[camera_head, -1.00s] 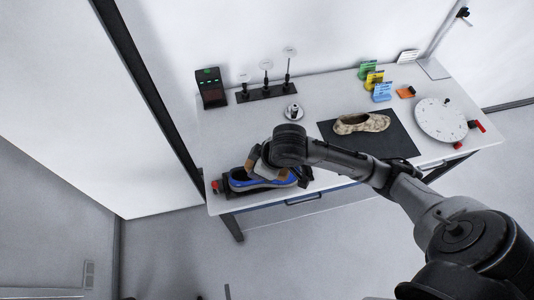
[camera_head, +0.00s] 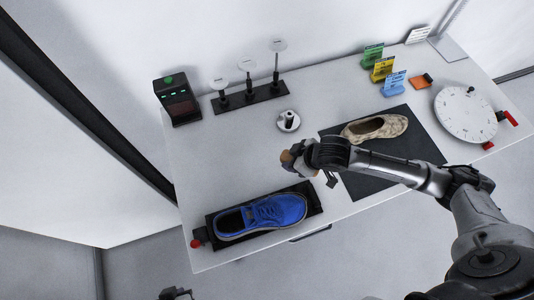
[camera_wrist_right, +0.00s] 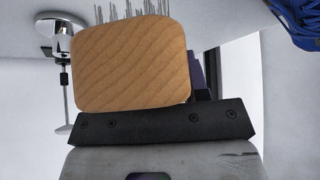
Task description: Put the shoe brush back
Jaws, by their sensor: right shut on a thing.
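The shoe brush (camera_wrist_right: 130,65) has a pale wooden back and grey bristles, and it fills the middle of the right wrist view. In the head view the brush (camera_head: 287,159) is a small brown patch, mostly hidden by my right gripper (camera_head: 300,165). That gripper is shut on the brush and holds it over the table, nearer the viewer than a round metal holder (camera_head: 289,121). The holder (camera_wrist_right: 60,28) also shows at the upper left of the right wrist view. My left gripper (camera_head: 176,293) shows only as a dark tip at the bottom edge; its jaws are unclear.
A blue shoe (camera_head: 270,211) sits on a black stand at the front left. A patterned shoe (camera_head: 375,128) lies on a dark mat (camera_head: 362,185). A black rack (camera_head: 250,97), a terminal (camera_head: 177,103), coloured cards (camera_head: 383,69) and a white turntable (camera_head: 465,114) line the table.

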